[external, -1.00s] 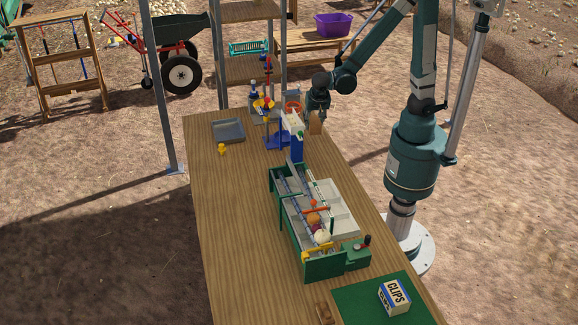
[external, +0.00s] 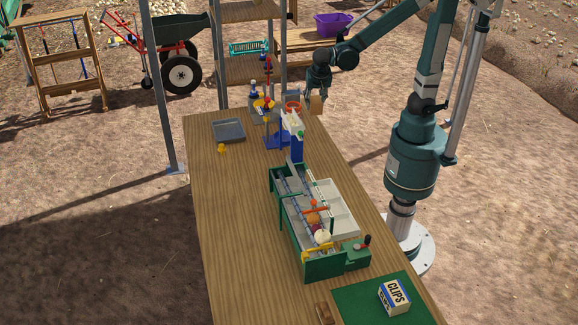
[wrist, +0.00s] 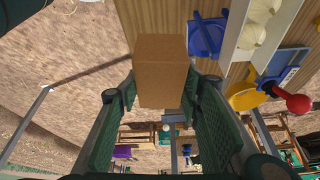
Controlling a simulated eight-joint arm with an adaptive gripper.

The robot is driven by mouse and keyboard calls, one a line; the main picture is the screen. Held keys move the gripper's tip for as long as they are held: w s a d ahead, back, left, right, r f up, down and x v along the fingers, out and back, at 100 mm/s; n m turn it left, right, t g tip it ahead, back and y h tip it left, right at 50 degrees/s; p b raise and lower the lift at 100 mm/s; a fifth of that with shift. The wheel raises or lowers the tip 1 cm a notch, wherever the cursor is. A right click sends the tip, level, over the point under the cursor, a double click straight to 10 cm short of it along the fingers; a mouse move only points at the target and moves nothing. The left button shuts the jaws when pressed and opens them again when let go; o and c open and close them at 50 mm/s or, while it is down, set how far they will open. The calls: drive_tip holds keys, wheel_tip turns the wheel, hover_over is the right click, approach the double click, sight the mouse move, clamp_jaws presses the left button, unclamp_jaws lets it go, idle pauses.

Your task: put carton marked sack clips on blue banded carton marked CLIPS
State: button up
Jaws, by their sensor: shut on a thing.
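A blue banded carton marked CLIPS (external: 395,295) rests on a green mat (external: 365,308) at the front right of the table. My gripper (external: 318,92) is over the far end of the table, above its surface. It is shut on a plain brown carton (external: 316,105). In the wrist view the brown carton (wrist: 161,70) sits between the two green fingers (wrist: 160,95). No lettering shows on its visible faces, so I cannot tell whether it is marked sack clips.
The onion elevator (external: 315,215), with green frame and onions, stands along the table between my gripper and the CLIPS carton. A blue stand (external: 277,140) with coloured parts is near the gripper. A grey tray (external: 229,130) lies at far left. The table's left side is mostly clear.

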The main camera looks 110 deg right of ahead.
sight(315, 100)
wheel_tip(315, 100, up, 7)
drive_tip(key=shift+w+a+f, duration=0.1)
drive_tip(key=shift+w+a, duration=0.05)
drive_tip(key=w+a+r+n+t+p, duration=0.1)
drive_tip(key=w+a+n, duration=0.2)
drive_tip(key=w+a, duration=0.55)
drive_tip(key=w+a+r+n+t+p, duration=0.15)
drive_tip(key=w+a, duration=0.25)
drive_tip(key=a, duration=0.9)
drive_tip(key=w+a+r+n+p, duration=0.1)
drive_tip(key=w+a+n, duration=0.2)
drive_tip(key=w+a, duration=0.5)
drive_tip(key=a+n+t+y+p, duration=0.2)
drive_tip(key=a+n, duration=0.3)
drive_tip(key=a, duration=2.4)
drive_tip(key=s+a+f+n+y+p, duration=0.15)
drive_tip(key=s+a, duration=0.45)
drive_tip(key=a, duration=0.7)
drive_tip(key=s+a+f+n, duration=0.1)
drive_tip(key=s+a+n, duration=0.35)
drive_tip(key=a, duration=0.75)
drive_tip(key=s+a+f+n+y+p, duration=0.1)
drive_tip(key=s+a, duration=0.6)
drive_tip(key=a, duration=0.6)
wheel_tip(315, 100, down, 11)
drive_tip(key=shift+s+d, duration=0.15)
drive_tip(key=shift+f+t, duration=0.1)
drive_tip(key=shift+t, duration=0.15)
